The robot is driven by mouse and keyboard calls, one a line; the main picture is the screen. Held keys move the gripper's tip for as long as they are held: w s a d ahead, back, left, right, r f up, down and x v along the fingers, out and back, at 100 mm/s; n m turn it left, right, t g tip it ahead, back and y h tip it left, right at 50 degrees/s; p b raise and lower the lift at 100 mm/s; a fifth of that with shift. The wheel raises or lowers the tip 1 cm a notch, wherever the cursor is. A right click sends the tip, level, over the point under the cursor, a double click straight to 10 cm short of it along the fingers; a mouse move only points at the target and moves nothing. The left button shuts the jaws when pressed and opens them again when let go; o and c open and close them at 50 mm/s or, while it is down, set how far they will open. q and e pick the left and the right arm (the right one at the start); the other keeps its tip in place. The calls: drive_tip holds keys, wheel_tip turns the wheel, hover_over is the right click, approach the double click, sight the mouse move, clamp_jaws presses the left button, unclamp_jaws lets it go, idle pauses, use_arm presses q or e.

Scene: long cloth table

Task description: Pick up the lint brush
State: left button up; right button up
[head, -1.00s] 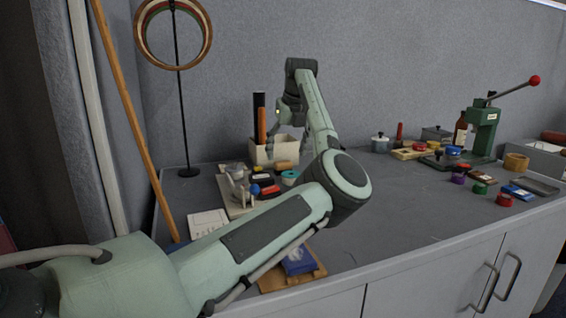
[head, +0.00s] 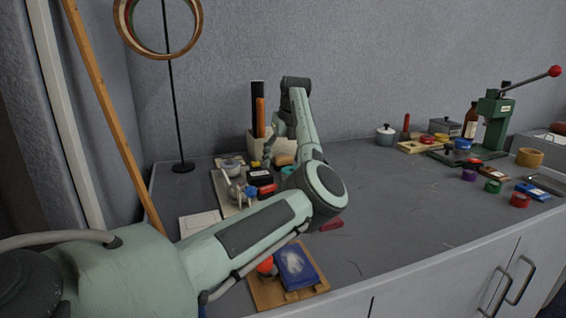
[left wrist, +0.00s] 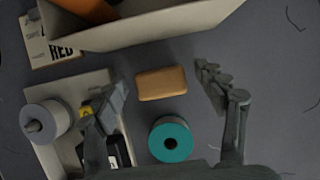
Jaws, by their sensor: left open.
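A tan, rounded oblong block (left wrist: 162,84), which looks like the back of the lint brush, lies on the grey table in the left wrist view. In the head view it shows just in front of the pale box (head: 285,160). My left gripper (left wrist: 160,85) is open above it, one finger on each side, with nothing held. In the head view the left gripper (head: 268,152) hangs in front of the box, partly hidden by my own arm. Any bristles or pad under the block are hidden. My right gripper is not in view.
A teal spool (left wrist: 170,140) lies close to the block. The pale box wall (left wrist: 160,32) stands just behind. A pale tray (left wrist: 52,155) with a grey spool (left wrist: 45,122) and a black item is at left. The table's middle (head: 400,195) is clear.

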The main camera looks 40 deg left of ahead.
use_arm(q)
drive_tip(key=shift+f, duration=0.1)
drive_tip(key=c, duration=1.3)
wheel_tip(320, 180, up, 13)
wheel_tip(320, 180, up, 5)
hover_over(283, 156)
drive_tip(key=shift+s+d+p, duration=0.15)
drive_tip(key=shift+p, duration=0.15)
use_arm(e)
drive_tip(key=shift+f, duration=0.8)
